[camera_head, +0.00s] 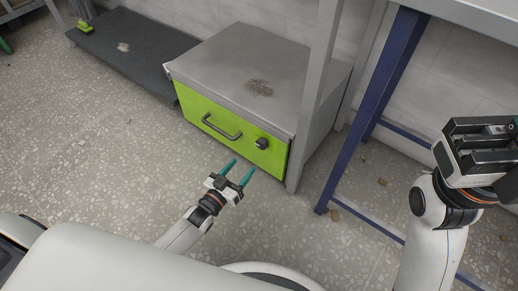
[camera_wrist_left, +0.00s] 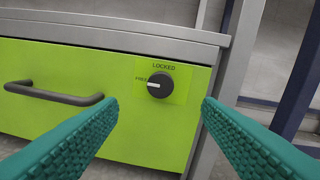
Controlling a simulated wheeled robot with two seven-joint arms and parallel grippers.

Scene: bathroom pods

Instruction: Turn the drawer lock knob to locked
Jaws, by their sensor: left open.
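The drawer lock knob (camera_head: 262,143) is a round dark knob at the right end of the green drawer front (camera_head: 215,127). In the left wrist view the knob (camera_wrist_left: 159,83) has a white mark pointing left, at the word FREE; LOCKED is printed above it. My left gripper (camera_head: 238,170), with teal fingers, is open and empty in front of the drawer. In the left wrist view its fingers lie on either side of the knob, apart from it. My right gripper (camera_head: 482,150) is raised at the far right; its fingers cannot be made out.
A dark bar handle (camera_head: 221,127) sits left of the knob. The drawer is in a grey metal cabinet (camera_head: 245,60). A blue table leg (camera_head: 370,110) and a grey post (camera_head: 318,95) stand to its right. A dark low platform (camera_head: 130,45) lies to the left. The speckled floor in front is clear.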

